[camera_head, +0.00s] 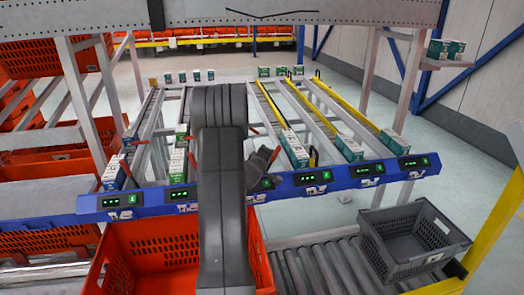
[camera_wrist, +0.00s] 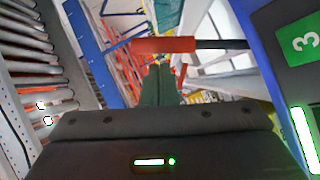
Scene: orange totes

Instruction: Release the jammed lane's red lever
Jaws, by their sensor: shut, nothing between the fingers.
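A red lever (camera_wrist: 163,45) with a dark rod lies across the wrist view, just beyond my gripper (camera_wrist: 158,72). The fingers are shut and empty, their tips close to the red handle; I cannot tell if they touch it. A green tile marked 3 shows beside it on a blue rail. In the head view my gripper (camera_head: 268,156) is by the front of the rack, with a red lever (camera_head: 275,154) at its tip. Other red levers, such as one at the left (camera_head: 126,168), stand along the rail. My arm hides part of the middle lanes.
The blue rail (camera_head: 340,176) carries several lit displays. Teal-and-white boxes (camera_head: 294,148) stand in the lanes. An orange tote (camera_head: 150,262) and a grey tote (camera_head: 395,262) sit in front, with a roller conveyor (camera_head: 322,268) between them. Blue-white floor is open at right.

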